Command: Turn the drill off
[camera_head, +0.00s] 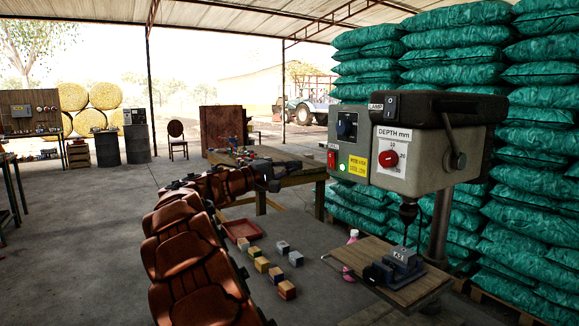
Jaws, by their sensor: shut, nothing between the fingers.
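The drill press stands at the right, with a dark top cover and a pale grey head (430,160).
A grey vise (396,266) sits on a wooden board (420,292) under the chuck. Green sacks (530,220) are stacked behind the drill. A wooden table (300,177) stands behind my gripper.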

